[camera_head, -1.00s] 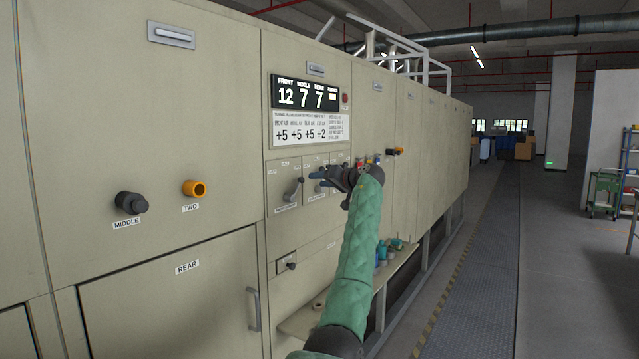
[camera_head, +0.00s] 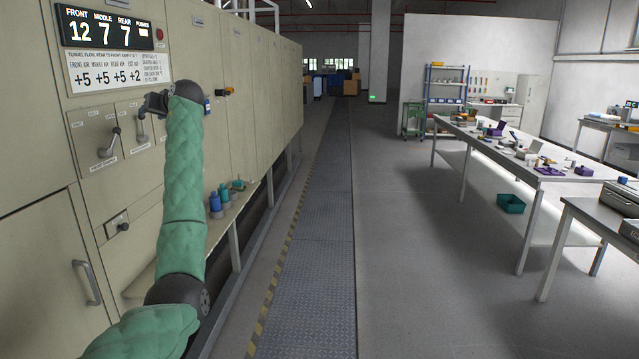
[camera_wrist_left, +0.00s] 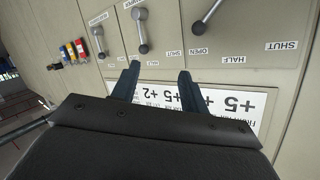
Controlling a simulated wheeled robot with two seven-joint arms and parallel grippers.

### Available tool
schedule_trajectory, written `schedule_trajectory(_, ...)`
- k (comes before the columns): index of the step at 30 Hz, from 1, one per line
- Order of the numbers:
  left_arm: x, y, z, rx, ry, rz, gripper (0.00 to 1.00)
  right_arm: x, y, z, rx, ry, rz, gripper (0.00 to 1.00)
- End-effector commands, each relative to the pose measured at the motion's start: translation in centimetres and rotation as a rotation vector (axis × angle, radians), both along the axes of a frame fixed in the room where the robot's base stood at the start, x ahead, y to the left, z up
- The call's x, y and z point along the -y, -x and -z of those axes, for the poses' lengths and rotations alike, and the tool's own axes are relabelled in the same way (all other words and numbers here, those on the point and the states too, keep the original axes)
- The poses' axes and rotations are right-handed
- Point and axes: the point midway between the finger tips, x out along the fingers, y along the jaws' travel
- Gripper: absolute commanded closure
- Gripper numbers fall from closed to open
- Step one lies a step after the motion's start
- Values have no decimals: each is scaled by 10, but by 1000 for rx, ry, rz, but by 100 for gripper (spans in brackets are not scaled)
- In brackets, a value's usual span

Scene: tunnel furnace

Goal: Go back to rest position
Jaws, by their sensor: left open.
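My left gripper (camera_head: 152,104) is raised in front of the furnace panel (camera_head: 88,208), near the damper levers and below the readings sign. In the left wrist view its two dark fingers (camera_wrist_left: 158,82) are apart with nothing between them. A lever (camera_wrist_left: 141,30) with a rounded grey handle shows beyond the fingertips, and a second lever (camera_wrist_left: 98,40) is to its left. Another lever at the top right of that view is cut off by the edge. My right gripper is in neither view.
The display (camera_head: 107,30) reads 12, 7, 7. A metal floor strip (camera_head: 312,230) runs along the furnace. A worktable (camera_head: 500,150) with several items stands at right. The grey floor between is clear.

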Motion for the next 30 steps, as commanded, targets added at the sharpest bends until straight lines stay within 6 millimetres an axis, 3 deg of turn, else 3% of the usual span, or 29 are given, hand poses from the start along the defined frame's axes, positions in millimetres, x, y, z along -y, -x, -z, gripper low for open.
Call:
schedule_trajectory(3, 18, 5, -20, 59, 28, 83, 55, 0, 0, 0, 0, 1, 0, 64)
schedule_trajectory(5, 29, 6, -21, 81, 42, 125, 55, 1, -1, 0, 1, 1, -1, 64)
schedule_trajectory(8, 48, 7, -12, 103, 62, 202, 55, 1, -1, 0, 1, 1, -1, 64)
schedule_trajectory(14, 87, 10, 32, 114, 100, 337, 55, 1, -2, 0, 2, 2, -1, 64)
schedule_trajectory(20, 130, 19, 109, 86, 144, 472, 55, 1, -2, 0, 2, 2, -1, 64)
schedule_trajectory(30, 198, 58, 266, -11, 237, 653, 55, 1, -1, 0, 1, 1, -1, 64)
